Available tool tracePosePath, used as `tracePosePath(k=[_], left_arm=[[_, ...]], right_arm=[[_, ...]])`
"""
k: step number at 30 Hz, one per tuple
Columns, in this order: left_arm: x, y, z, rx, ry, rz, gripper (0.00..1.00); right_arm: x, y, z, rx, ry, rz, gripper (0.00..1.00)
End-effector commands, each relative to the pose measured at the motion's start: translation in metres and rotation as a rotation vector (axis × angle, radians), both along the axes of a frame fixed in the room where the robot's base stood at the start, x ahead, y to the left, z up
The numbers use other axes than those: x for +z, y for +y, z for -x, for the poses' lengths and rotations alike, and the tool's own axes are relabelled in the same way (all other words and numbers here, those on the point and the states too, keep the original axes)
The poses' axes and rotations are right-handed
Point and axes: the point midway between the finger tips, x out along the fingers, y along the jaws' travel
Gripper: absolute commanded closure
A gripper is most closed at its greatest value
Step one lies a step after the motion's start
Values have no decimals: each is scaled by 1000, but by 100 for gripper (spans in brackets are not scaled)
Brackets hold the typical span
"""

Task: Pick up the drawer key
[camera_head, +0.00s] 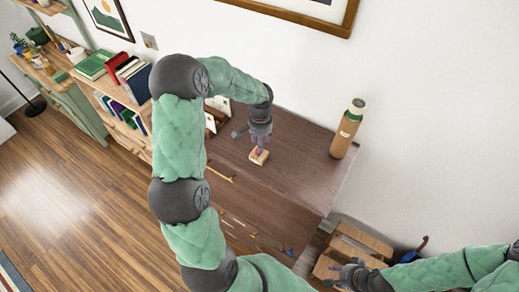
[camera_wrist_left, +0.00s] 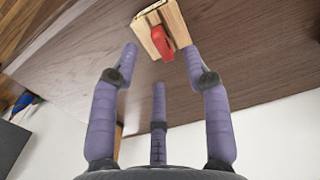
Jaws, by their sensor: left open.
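A small red piece (camera_wrist_left: 162,42), which may be the drawer key, sits on a pale wooden block (camera_wrist_left: 179,24) on the dark desk. The block also shows in the head view (camera_head: 259,157), where the red part is tiny. My left gripper (camera_wrist_left: 160,60) is open and empty. Its purple fingers point down at the block, with two fingertips on either side of the red piece and apart from it. In the head view my left gripper (camera_head: 260,142) is just above the block. My right gripper (camera_head: 350,276) is low at the right, fingers spread and empty.
A brown bottle (camera_head: 346,130) stands at the desk's right end. The dark desk (camera_head: 300,170) is mostly clear near the block, with a thin yellowish stick (camera_head: 221,172) at left. A bookshelf (camera_head: 110,88) stands left, and wooden boxes (camera_head: 350,245) sit below right.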

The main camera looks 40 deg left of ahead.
Motion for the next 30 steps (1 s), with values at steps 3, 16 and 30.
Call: tracePosePath(k=[3,16,30], left_arm=[[-15,0,1,-2,6,2,52],[-46,0,0,0,0,0,52],[-46,0,0,-1,1,0,100]], right_arm=[[8,0,0,0,0,0,61],[13,0,0,0,0,0,61],[13,0,0,0,0,0,61]])
